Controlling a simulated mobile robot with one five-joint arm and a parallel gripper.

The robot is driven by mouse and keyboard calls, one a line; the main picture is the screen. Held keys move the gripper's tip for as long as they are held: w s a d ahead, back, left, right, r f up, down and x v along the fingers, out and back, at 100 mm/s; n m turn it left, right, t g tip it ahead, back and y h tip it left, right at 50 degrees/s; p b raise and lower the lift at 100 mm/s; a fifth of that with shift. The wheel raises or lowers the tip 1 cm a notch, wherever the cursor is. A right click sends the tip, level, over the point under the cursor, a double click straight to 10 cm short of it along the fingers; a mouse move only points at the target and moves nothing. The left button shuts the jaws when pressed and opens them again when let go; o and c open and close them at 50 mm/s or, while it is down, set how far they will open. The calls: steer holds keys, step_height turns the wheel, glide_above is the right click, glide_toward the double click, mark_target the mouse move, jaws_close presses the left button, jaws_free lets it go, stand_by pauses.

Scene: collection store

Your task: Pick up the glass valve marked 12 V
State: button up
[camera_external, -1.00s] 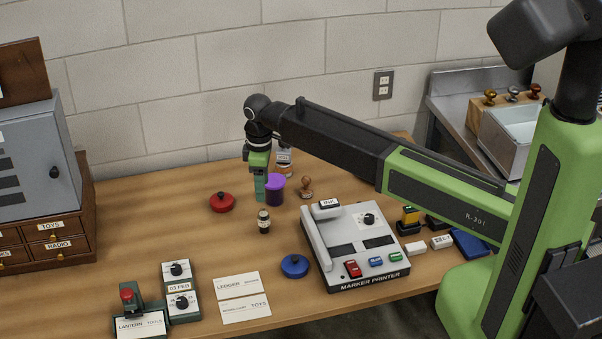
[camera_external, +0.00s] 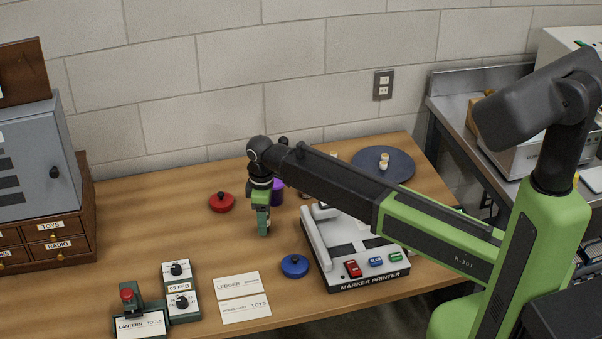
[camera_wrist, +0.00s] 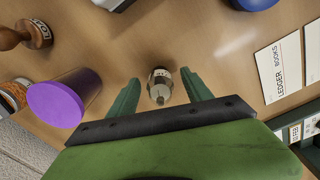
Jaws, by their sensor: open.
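The glass valve (camera_wrist: 159,88) is a small upright bulb with a dark base and a pale label, standing on the wooden table. I cannot read its marking. In the wrist view it stands between the two green fingers of my gripper (camera_wrist: 160,95), with a gap on each side. In the external view my gripper (camera_external: 263,222) points down over the valve's spot and hides it. The gripper is open and empty.
A purple-lidded jar (camera_wrist: 57,104) stands close to one finger, with a wooden stamp (camera_wrist: 25,36) beyond it. The marker printer (camera_external: 360,262) is to the right. A red lid (camera_external: 222,202), blue lid (camera_external: 294,266) and ledger cards (camera_external: 238,286) lie around.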

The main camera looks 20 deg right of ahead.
steer(key=shift+r, duration=0.1)
steer(key=shift+c, duration=0.5)
jaws_close()
steer(key=shift+r+p, duration=0.5)
steer(key=shift+p, duration=0.1)
step_height(320, 180, up, 4)
steer(key=p, duration=0.4)
steer(key=shift+f, duration=0.1)
steer(key=d+r+p, duration=0.6)
steer(key=d, duration=0.5)
steer(key=shift+w+d, duration=0.35)
steer(key=shift+w, duration=0.05)
